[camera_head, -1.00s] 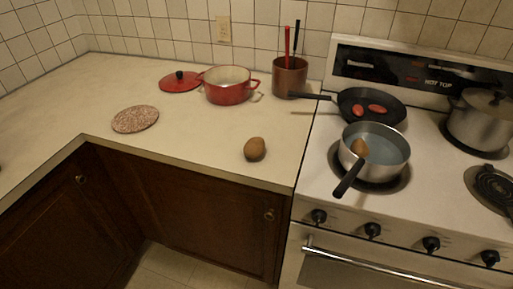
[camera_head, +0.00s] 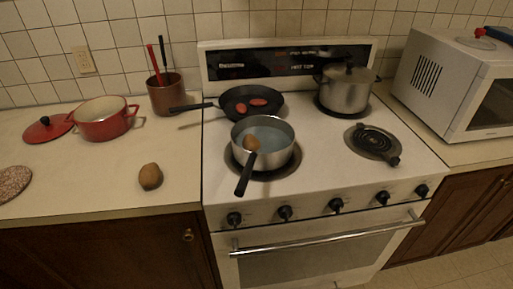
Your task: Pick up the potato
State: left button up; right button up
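A brown potato (camera_head: 150,176) lies on the light counter near its front edge, left of the stove. A second brown, potato-like item (camera_head: 252,142) is in the saucepan (camera_head: 283,157), which holds bluish water and stands on the front left burner. Neither of my grippers shows in the head view.
The stove (camera_head: 330,190) stands in the middle. A black frying pan (camera_head: 236,108) with red pieces and a lidded steel pot (camera_head: 345,92) are on the back burners. A red pot (camera_head: 104,125), its lid (camera_head: 46,130) and a utensil holder (camera_head: 166,98) stand behind the potato. A microwave (camera_head: 437,85) is right.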

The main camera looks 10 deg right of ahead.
aim_at(149, 175)
jog(key=l+u, duration=0.5)
jog(key=l, duration=0.85)
jog(key=i, duration=0.05)
